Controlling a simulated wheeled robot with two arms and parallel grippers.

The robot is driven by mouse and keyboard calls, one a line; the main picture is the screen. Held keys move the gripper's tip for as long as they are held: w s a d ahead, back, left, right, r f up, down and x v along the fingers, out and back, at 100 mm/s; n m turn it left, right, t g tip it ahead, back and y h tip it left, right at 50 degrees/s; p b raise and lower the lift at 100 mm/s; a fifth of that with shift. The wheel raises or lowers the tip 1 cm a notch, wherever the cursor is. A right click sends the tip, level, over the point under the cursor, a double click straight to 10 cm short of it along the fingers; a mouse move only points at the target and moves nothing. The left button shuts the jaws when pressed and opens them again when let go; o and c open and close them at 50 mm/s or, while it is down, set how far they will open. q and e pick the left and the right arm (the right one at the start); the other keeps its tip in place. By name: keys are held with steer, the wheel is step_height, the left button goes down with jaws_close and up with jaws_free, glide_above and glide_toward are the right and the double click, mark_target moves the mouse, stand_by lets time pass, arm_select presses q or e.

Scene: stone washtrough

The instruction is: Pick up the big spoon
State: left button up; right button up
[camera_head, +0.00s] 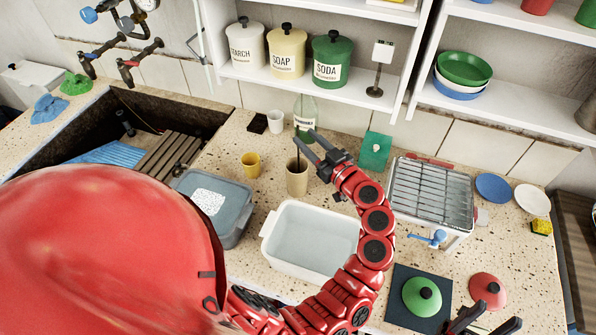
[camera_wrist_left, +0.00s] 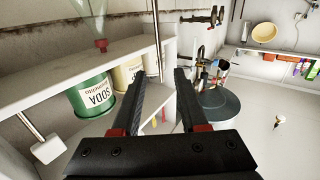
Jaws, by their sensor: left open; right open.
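A tan cup (camera_head: 297,181) stands on the speckled counter behind the white basin. A thin dark handle (camera_head: 297,157) sticks up from it; I cannot tell whether it belongs to the big spoon, and no spoon bowl shows. My left gripper (camera_head: 304,135) is open and empty, just above and right of the cup, its fingers pointing up and left in the head view. My right gripper (camera_head: 502,312) is open at the bottom edge, near the red lid (camera_head: 488,289).
A clear bottle (camera_head: 305,112) stands close behind the left gripper. A yellow cup (camera_head: 251,164), grey-blue tub (camera_head: 228,198) and white basin (camera_head: 312,242) surround the tan cup. A metal rack (camera_head: 431,190) stands to the right. The shelf holds labelled canisters (camera_head: 333,60).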

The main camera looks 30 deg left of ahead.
mark_target(298, 131)
arm_select(q)
steer(key=x, duration=0.2)
steer(key=p+x, duration=0.1)
steer(key=x, duration=0.1)
steer(key=shift+w+a+f, duration=0.1)
steer(key=shift+w+a, duration=0.1)
steer(key=shift+w, duration=0.1)
steer(key=shift+s+d, duration=0.1)
steer(key=shift+s, duration=0.05)
steer(key=shift+c, duration=0.4)
steer(key=shift+s, duration=0.15)
jaws_close()
